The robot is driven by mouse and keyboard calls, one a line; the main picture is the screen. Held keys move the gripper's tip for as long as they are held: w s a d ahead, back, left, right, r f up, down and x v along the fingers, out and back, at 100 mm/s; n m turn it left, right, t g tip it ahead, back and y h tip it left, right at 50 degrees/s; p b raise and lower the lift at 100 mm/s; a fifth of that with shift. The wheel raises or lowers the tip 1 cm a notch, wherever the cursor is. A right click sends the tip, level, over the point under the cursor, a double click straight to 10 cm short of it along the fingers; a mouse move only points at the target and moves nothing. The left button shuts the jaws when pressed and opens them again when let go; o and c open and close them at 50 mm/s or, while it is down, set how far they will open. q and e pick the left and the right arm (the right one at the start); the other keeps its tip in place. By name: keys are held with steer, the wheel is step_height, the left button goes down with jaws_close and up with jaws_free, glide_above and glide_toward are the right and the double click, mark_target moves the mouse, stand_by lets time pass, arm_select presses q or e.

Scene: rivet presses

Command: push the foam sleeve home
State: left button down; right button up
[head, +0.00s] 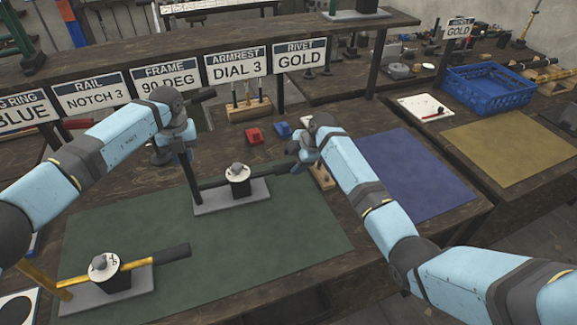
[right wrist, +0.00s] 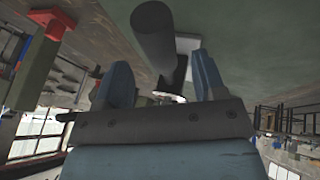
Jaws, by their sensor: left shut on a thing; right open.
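The middle press stands on a grey base plate (head: 232,196) on the green mat, with a white-topped drum (head: 238,180) and a dark lever. The dark foam sleeve (head: 270,175) sits on the lever's right part; in the right wrist view it is a thick dark cylinder (right wrist: 155,35) with a thinner rod beyond. How far on it is, I cannot tell. My left gripper (head: 184,148) is shut on the top of the press's dark upright post (head: 191,182). My right gripper (head: 295,165) is open at the sleeve's right end; its fingers (right wrist: 160,82) are apart, with nothing clearly held.
A second press (head: 105,272) with a yellow lever and dark grip (head: 171,253) stands front left. A wooden block (head: 323,178) is close to my right gripper. Red (head: 254,135) and blue (head: 282,129) pieces lie behind. The blue mat (head: 415,172) is bare.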

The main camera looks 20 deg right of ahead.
mark_target(265, 171)
steer(key=shift+x, duration=1.75)
jaws_close()
steer(key=a, duration=0.7)
steer(key=shift+a, duration=0.35)
jaws_free()
steer(key=shift+d+r, duration=0.1)
steer(key=shift+d, duration=0.05)
